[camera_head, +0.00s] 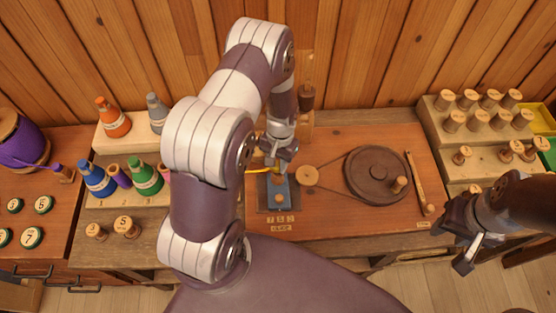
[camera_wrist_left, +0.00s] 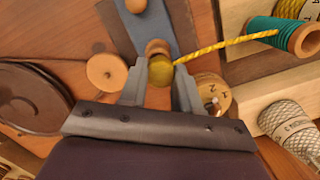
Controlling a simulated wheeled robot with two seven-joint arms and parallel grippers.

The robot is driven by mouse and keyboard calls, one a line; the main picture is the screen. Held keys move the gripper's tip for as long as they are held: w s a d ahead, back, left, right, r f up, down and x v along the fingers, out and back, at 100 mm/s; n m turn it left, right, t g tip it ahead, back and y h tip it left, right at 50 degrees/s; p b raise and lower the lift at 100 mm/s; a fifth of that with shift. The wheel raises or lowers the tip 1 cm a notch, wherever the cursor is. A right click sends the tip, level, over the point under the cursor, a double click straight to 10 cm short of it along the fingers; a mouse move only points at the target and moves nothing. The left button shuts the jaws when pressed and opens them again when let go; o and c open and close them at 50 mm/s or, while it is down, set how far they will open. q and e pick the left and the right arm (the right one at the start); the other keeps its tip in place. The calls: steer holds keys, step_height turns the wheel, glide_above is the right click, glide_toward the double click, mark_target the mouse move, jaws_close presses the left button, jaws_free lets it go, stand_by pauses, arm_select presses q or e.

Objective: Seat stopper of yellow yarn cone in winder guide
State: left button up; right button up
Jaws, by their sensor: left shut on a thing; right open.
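My left gripper (camera_head: 278,157) is over the blue winder plate (camera_head: 281,192) in the head view. In the left wrist view its fingers (camera_wrist_left: 160,80) are shut on a round yellow stopper (camera_wrist_left: 161,71). The stopper is close to a wooden knob (camera_wrist_left: 157,47) on the blue plate; I cannot tell whether they touch or whether it sits in the guide. Yellow yarn (camera_wrist_left: 225,43) runs right from the stopper toward a teal spool. A yellow labelled cone (camera_wrist_left: 300,8) shows partly at the top right corner. My right gripper (camera_head: 452,248) is open and empty at the table's right front.
A dark winder wheel (camera_head: 378,175) and a small wooden pulley (camera_head: 308,178) are right of the plate. Coloured cones, including an orange one (camera_head: 112,118), stand at left. A rack of wooden pegs (camera_head: 470,125) is at right. My left arm hides part of the table.

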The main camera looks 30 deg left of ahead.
arm_select(q)
steer(key=shift+d, duration=0.15)
steer(key=shift+f+b, duration=0.45)
steer(key=shift+f, duration=0.1)
steer(key=shift+f+b, duration=0.5)
steer(key=shift+f, duration=0.15)
steer(key=o, duration=1.5)
steer(key=shift+r, duration=0.15)
step_height(320, 180, up, 9)
steer(key=p, duration=0.8)
steer(key=shift+r, duration=0.15)
steer(key=shift+f, duration=0.2)
